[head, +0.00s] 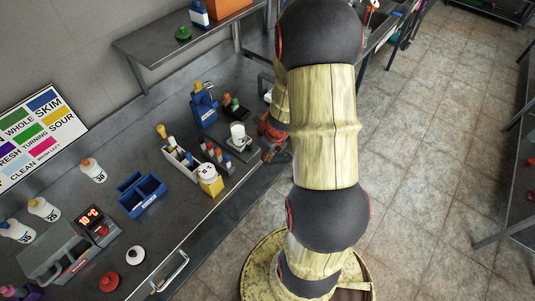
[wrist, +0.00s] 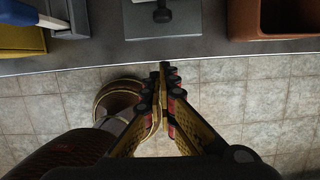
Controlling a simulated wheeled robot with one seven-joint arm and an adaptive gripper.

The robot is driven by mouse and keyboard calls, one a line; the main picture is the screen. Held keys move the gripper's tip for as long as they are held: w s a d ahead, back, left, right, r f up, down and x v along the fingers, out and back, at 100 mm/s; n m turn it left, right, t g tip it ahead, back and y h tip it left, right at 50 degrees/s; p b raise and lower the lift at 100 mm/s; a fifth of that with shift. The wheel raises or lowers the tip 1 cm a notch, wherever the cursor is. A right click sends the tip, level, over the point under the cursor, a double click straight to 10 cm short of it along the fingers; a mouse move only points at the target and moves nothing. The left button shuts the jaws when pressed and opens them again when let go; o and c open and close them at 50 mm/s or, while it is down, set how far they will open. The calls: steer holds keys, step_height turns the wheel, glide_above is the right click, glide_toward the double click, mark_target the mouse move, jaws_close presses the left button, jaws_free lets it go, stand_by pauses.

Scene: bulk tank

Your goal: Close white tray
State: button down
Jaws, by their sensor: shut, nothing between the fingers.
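A narrow white open-topped tray (head: 178,160) stands on the steel counter in the head view, with coloured-handled items in it. It is the only white tray I can make out; I see no lid or sliding part on it. My gripper (wrist: 165,68) shows in the wrist view with its yellow fingers together and nothing between them. The fingertips are over the tiled floor, just short of the counter edge. In the head view my arm hides much of the gripper's surroundings. The white tray cannot be identified in the wrist view.
A pale bar handle (head: 170,272) is at the counter's front. A blue bin (head: 142,194) and several white bottles stand on the counter. In the wrist view, a grey plate with a black knob (wrist: 162,15) and a brown box (wrist: 275,18) lie beyond the fingertips. The floor is clear.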

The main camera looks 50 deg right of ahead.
mark_target(254, 155)
steer(key=shift+w+a+f, duration=0.1)
steer(key=shift+w+f, duration=0.15)
steer(key=shift+w, duration=0.85)
steer(key=shift+w+f, duration=0.2)
steer(key=shift+w, duration=0.9)
steer(key=shift+w+r+p, duration=0.1)
steer(key=shift+w+p, duration=0.15)
steer(key=shift+p, duration=0.2)
steer(key=w+p, duration=0.7)
steer(key=w+a+p, duration=0.1)
steer(key=w+p, duration=0.2)
steer(key=w, duration=0.1)
steer(key=shift+w+r, duration=0.1)
steer(key=shift+w, duration=0.1)
steer(key=shift+w+p, duration=0.65)
steer(key=shift+p, duration=0.05)
steer(key=shift+f, duration=0.2)
steer(key=shift+r, duration=0.1)
